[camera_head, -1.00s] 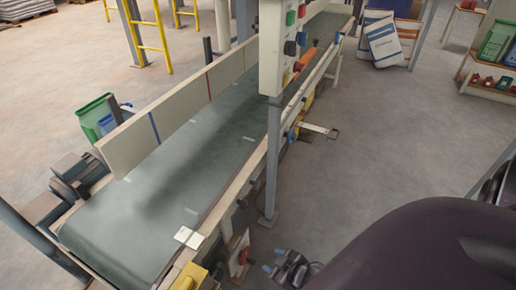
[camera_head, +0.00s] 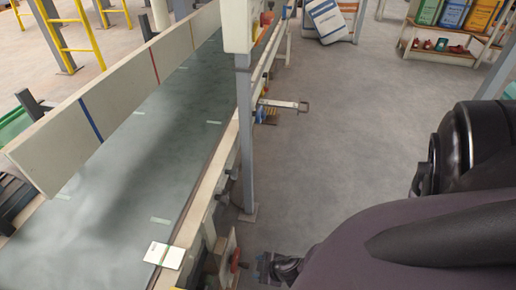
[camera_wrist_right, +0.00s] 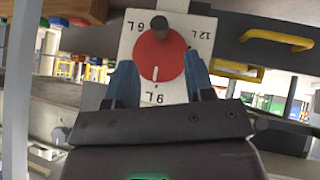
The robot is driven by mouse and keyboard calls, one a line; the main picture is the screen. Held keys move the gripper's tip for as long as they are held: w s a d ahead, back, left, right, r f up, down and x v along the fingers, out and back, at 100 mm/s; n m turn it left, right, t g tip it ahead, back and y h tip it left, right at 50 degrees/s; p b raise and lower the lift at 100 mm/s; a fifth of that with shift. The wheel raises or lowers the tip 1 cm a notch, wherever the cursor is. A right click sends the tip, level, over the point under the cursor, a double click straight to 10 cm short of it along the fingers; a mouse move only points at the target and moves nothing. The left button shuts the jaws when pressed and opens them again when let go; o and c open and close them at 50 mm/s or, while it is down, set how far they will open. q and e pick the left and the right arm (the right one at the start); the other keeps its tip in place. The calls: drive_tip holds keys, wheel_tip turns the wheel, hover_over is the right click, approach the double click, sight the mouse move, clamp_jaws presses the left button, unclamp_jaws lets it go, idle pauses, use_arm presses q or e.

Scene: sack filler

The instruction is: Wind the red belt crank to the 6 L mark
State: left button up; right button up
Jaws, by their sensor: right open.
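The red belt crank (camera_wrist_right: 158,55) is a round red disc on a white dial plate (camera_wrist_right: 127,45) in the right wrist view. A dark knob (camera_wrist_right: 155,25) stands at its upper edge, and a white line on the disc points down toward the lower mark. A 12 L mark is at the upper right; the upper-left and lower marks read like 9 L or 6 L. My right gripper (camera_wrist_right: 157,80) is open, its blue fingers either side of the disc's lower part; contact cannot be told. In the head view the gripper (camera_head: 268,268) is right of the red crank (camera_head: 235,258). My left gripper is out of view.
The green conveyor belt (camera_head: 130,150) runs along the left with a cream side board (camera_head: 120,85). A grey post (camera_head: 245,140) stands by its near edge, and a metal bracket (camera_head: 285,104) sticks out.

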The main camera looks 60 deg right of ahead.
sight(247, 266)
drive_tip(key=b+x, duration=0.4)
drive_tip(key=x, duration=0.3)
drive_tip(key=shift+s+f, duration=0.1)
drive_tip(key=shift+s, duration=0.05)
drive_tip(key=shift+x, duration=0.75)
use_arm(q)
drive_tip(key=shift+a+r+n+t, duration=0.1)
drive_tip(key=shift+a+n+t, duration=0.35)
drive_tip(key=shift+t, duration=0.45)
use_arm(e)
drive_tip(key=shift+w+f, duration=0.2)
drive_tip(key=shift+w, duration=0.2)
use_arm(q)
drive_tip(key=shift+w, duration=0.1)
use_arm(e)
drive_tip(key=shift+w+a, duration=0.1)
clamp_jaws()
